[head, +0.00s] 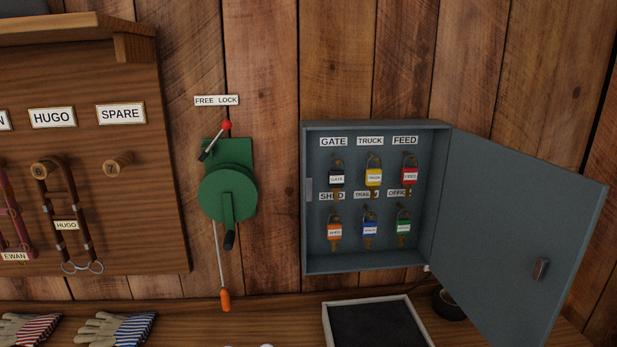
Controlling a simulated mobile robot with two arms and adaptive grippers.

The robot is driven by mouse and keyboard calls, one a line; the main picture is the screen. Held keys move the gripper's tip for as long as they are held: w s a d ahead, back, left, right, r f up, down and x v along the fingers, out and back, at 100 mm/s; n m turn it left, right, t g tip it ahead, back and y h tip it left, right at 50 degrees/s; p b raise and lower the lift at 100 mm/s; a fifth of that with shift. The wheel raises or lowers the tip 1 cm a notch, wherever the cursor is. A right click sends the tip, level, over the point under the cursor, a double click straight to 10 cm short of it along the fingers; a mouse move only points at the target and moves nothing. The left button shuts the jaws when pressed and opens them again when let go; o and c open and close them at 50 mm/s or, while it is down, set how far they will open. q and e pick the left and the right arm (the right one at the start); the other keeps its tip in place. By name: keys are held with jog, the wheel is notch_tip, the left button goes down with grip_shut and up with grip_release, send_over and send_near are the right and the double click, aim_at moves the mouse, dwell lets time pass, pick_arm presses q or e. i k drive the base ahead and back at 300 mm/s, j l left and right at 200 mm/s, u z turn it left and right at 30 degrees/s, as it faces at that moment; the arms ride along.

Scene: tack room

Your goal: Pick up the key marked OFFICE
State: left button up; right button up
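The key with the green tag (403,227) hangs at the lower right inside the open grey key cabinet (312,262). It is under the label OFFICE (398,193), which is partly covered by the red-tagged key above. The print on the green tag is too small to read surely. To its left hang the blue-tagged key (370,228) and the orange-tagged key (334,232). The upper row holds a black-tagged key (337,180), a yellow-tagged key (374,177) and the red-tagged key (410,176). Neither of my grippers is in view.
The cabinet door (515,225) stands swung open to the right. A green winch-like device (228,190) with an orange-handled rod (225,299) is left of the cabinet. Below, a dark framed tray (375,325) and a black round object (449,303) stand on the wooden bench. Gloves (115,328) lie at left.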

aim_at(402, 226)
jog(key=i+l+z, duration=0.35)
jog(key=i+l, duration=0.15)
jog(key=i, duration=0.35)
